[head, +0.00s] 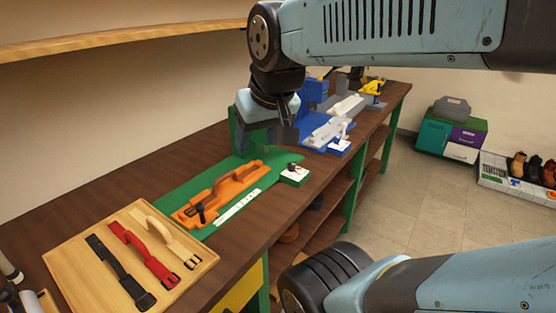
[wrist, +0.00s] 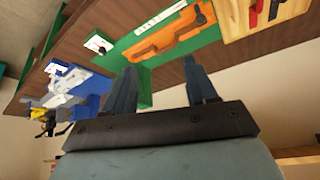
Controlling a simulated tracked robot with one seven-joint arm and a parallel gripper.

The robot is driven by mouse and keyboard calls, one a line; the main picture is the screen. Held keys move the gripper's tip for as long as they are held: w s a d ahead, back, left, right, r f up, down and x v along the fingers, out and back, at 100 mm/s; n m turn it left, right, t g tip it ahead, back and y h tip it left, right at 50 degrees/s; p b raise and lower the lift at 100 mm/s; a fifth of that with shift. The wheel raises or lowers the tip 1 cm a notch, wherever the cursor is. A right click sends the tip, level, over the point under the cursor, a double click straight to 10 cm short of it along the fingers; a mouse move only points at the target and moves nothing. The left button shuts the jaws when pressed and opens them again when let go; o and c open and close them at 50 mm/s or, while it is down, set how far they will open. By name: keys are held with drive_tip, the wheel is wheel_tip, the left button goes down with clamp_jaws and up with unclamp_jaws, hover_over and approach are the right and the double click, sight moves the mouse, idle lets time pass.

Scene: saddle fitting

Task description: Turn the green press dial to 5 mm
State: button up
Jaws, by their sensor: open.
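The green press (head: 175,192) stands on the bench, with a green upright partly hidden behind my gripper. Its dial is a dark knob on a white block (head: 294,174) at the right front corner of the green base. The knob's pointer and setting are too small to read. The dial block also shows in the wrist view (wrist: 98,43), up and left of my fingers. My gripper (head: 287,128) hangs above and behind the dial, near the green upright, apart from the dial. In the wrist view its two fingers (wrist: 161,66) are spread with nothing between them.
An orange fixture (head: 240,181) and a white scale strip (head: 237,208) lie on the green base. A wooden tray (head: 75,262) with black, red and cream straps is at front left. A blue press (head: 313,128) stands beyond. A shelf (head: 120,42) runs above.

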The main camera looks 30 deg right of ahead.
drive_tip(key=w+d+m+g, duration=0.2)
drive_tip(key=w+d+m, duration=0.2)
drive_tip(key=w, duration=0.3)
drive_tip(key=m+g, duration=0.4)
drive_tip(key=m, duration=0.7)
hover_over(291, 163)
wheel_tip(291, 163, down, 11)
wheel_tip(291, 163, down, 14)
drive_tip(key=shift+s+r, duration=0.15)
drive_tip(key=shift+r, duration=0.05)
drive_tip(key=shift+c, duration=0.5)
drive_tip(key=c, duration=1)
drive_tip(key=shift+o, duration=0.2)
